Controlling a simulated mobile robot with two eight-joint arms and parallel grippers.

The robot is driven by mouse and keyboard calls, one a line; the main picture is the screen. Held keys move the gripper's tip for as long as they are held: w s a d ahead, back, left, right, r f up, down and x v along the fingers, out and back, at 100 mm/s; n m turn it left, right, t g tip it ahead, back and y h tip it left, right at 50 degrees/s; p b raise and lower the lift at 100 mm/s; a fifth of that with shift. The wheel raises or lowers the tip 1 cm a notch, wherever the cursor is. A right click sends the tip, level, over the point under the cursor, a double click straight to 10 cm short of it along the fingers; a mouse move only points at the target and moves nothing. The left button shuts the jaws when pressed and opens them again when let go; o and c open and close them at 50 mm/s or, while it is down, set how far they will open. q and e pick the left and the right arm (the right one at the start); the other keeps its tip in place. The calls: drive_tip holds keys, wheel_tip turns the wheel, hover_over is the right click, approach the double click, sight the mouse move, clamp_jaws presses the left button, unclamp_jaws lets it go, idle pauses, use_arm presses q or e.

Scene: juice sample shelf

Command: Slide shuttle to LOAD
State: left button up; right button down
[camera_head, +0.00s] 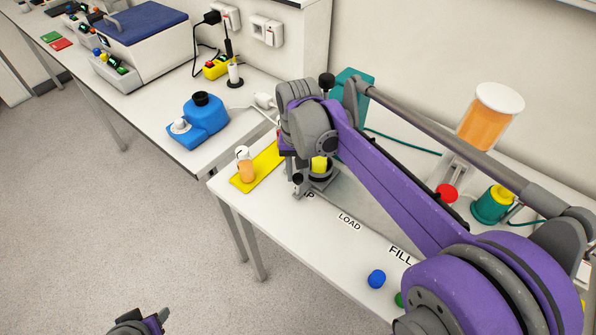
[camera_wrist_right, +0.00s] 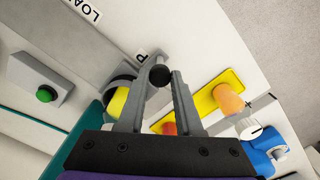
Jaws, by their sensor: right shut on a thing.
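My right gripper (camera_wrist_right: 162,78) is shut on the shuttle's black knob (camera_wrist_right: 158,74), which sits between its fingertips. In the head view, my right gripper (camera_head: 298,186) is by the track end near a label ending in "P". The shuttle (camera_head: 321,180) is grey, with a yellow object (camera_head: 319,163) in it; my arm hides part of it. The LOAD label (camera_head: 349,221) lies to the right along the track, and FILL (camera_head: 400,255) is farther right. The LOAD label is partly cut off in the wrist view (camera_wrist_right: 82,9). My left gripper (camera_head: 140,323) is at the bottom edge, away from the bench.
A blue device (camera_head: 205,122) stands on the neighbouring bench. A blue button (camera_head: 376,279) is near the front edge. A juice container (camera_head: 485,122) stands behind my right arm.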

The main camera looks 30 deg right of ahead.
idle(0.6)
drive_tip(key=s+d, duration=0.3)
drive_tip(key=s, duration=0.4)
drive_tip(key=s+d, duration=0.3)
drive_tip(key=s, duration=0.3)
drive_tip(key=shift+s+p, duration=0.35)
drive_tip(key=shift+s, duration=0.05)
drive_tip(key=c, duration=0.6)
unclamp_jaws()
drive_tip(key=shift+a, duration=0.1)
wheel_tip(320, 180, up, 11)
drive_tip(key=shift+f, duration=0.1)
